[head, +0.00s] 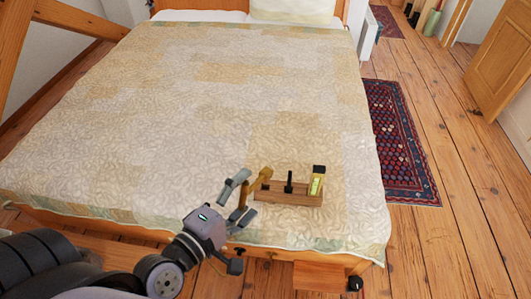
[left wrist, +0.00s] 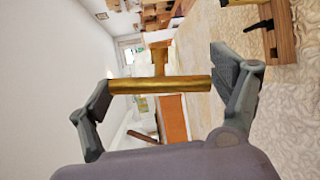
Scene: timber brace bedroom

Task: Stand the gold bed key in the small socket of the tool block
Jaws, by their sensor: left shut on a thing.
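The gold bed key (left wrist: 160,84) is a T shape. Its bar lies between the fingertips of my left gripper (left wrist: 168,86), and its stem points up in the left wrist view. In the head view the gold key (head: 243,196) is in my left gripper (head: 241,199), just left of the tool block (head: 290,198). The wooden block sits near the bed's foot edge and also shows at the top right of the left wrist view (left wrist: 284,45). The key appears held apart from the block. My right gripper is not in view.
A patterned rug (head: 403,140) lies on the wooden floor to the right.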

